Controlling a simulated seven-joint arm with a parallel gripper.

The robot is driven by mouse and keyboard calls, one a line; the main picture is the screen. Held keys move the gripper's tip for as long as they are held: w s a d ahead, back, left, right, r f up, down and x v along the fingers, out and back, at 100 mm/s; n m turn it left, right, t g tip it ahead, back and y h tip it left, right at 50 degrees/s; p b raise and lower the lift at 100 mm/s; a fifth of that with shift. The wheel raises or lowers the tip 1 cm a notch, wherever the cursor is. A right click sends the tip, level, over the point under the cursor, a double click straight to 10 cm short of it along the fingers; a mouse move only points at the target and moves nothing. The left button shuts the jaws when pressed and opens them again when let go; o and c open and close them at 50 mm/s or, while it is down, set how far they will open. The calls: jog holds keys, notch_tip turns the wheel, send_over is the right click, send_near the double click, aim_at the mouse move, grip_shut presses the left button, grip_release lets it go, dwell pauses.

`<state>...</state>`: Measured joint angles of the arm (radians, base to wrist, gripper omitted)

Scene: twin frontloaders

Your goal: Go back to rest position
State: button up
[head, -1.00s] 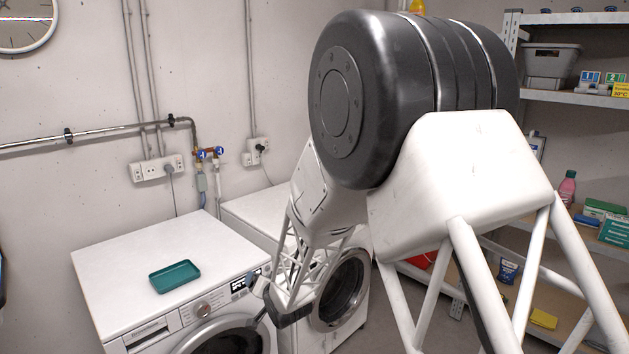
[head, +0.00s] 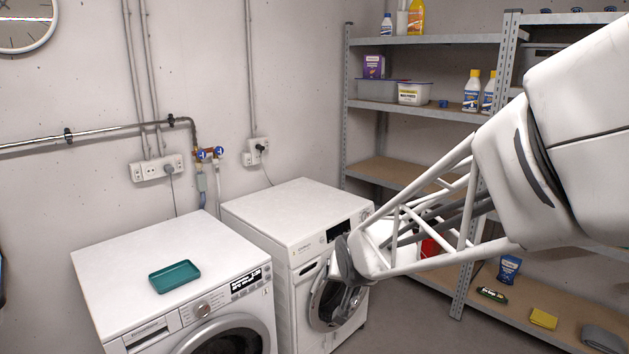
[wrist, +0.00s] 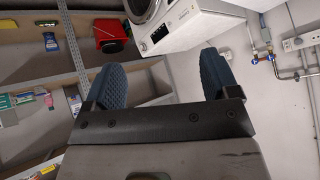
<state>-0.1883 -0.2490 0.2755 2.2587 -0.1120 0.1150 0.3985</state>
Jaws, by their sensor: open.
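In the head view my gripper (head: 350,285) is in front of the right washing machine (head: 285,222) and hides part of its round door. My white lattice arm reaches in from the right. In the wrist view the two blue textured fingers (wrist: 162,82) stand wide apart with nothing between them. The right machine's front (wrist: 175,28) shows beyond them at the top. The left washing machine (head: 150,262) stands nearer, with a teal tray (head: 175,277) on its top.
Grey metal shelves (head: 430,40) with bottles and boxes stand at the back right, partly behind my arm. A red bucket (wrist: 110,30) shows on the shelves in the wrist view. Pipes and sockets (head: 157,167) run along the back wall. Floor between machines and shelves looks clear.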

jog(key=s+d+r+g, duration=0.1)
jog(key=s+d+g, duration=0.1)
jog(key=s, duration=0.7)
jog(key=s+d+r+g+h, duration=0.1)
jog(key=s+d, duration=0.4)
jog(key=s, duration=0.5)
jog(key=s+d+r+n+g, duration=0.1)
jog(key=s+d+r+g, duration=0.1)
jog(key=s, duration=0.8)
jog(key=shift+s+d+r+g+h, duration=0.15)
jog(key=shift+d+r+g+h, duration=0.2)
jog(key=shift+d+r, duration=0.6)
jog(key=shift+d+f, duration=0.25)
